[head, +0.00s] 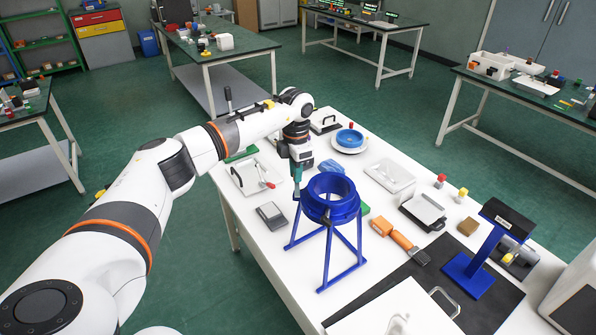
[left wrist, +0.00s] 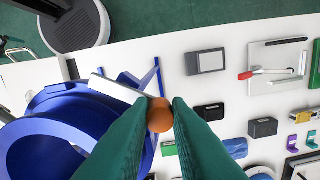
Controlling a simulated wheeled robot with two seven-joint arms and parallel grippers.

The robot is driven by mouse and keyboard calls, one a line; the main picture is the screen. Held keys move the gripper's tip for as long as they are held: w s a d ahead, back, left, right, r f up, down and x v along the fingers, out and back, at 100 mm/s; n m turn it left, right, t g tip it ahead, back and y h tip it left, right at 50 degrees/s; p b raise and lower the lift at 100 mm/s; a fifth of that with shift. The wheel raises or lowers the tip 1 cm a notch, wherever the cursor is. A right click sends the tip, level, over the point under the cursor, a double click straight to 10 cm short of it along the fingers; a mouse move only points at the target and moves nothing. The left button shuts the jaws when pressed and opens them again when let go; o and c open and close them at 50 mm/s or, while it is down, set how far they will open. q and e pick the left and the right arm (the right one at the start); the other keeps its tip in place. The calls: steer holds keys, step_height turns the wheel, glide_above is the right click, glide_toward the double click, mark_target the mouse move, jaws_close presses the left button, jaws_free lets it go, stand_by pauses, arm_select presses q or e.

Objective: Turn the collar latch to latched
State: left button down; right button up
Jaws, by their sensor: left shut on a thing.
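The blue collar (head: 333,205) is a thick ring on a blue stand with splayed legs, standing on the white table. In the left wrist view the collar (left wrist: 55,128) fills the lower left, and a pale lever (left wrist: 122,88) reaches from it toward an orange ball knob (left wrist: 159,118). My left gripper (head: 297,193) points down at the collar's left side. Its green fingers (left wrist: 160,108) are shut on the orange knob. The fingers hide the knob's sides, and the knob is hidden in the head view. I cannot read any latch marking. My right gripper is out of view.
A white board with a red-handled clamp (head: 252,175) and a dark grey box (head: 271,215) lie left of the collar. An orange-handled tool (head: 405,243), a white tray (head: 390,174) and a blue post (head: 475,262) are to its right. Other tables stand farther back.

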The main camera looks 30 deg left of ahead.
arm_select(q)
steer(key=shift+s+a+n, duration=0.15)
steer(key=shift+s+n, duration=0.55)
steer(key=shift+n, duration=1.85)
steer(key=shift+s+a+n, duration=0.2)
steer(key=shift+s+n, duration=0.45)
steer(key=shift+n, duration=1.95)
steer(key=shift+s+a+n, duration=0.15)
steer(key=shift+s+n, duration=0.55)
steer(key=shift+n, duration=1.85)
steer(key=c, duration=1.3)
jaws_free()
steer(key=shift+s, duration=0.1)
steer(key=shift+c, duration=0.2)
steer(key=shift+r, duration=0.1)
